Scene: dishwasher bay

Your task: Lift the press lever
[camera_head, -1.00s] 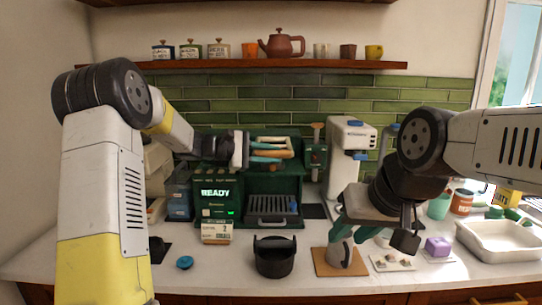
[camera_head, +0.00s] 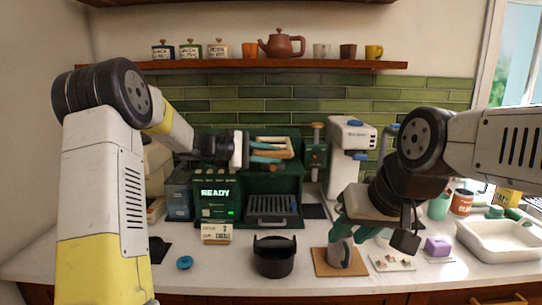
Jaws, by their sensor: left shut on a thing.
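The press is a dark green machine (camera_head: 217,214) with a lit READY sign, at the back of the counter. Its lever appears to be the pale wooden bar (camera_head: 284,146) across its upper part. My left gripper (camera_head: 266,154) has its teal fingers at this bar and is shut on it; the exact contact is partly hidden by the fingers. My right gripper (camera_head: 353,231) hangs with its teal fingers apart, just above a grey pitcher (camera_head: 341,254) on a brown board, and seems empty.
A black round container (camera_head: 273,258) and a blue lid (camera_head: 184,262) are on the front counter. A white machine (camera_head: 349,150) stands right of the press. A white tray (camera_head: 497,240) and a purple block (camera_head: 437,246) lie at the right. A shelf (camera_head: 300,65) runs above.

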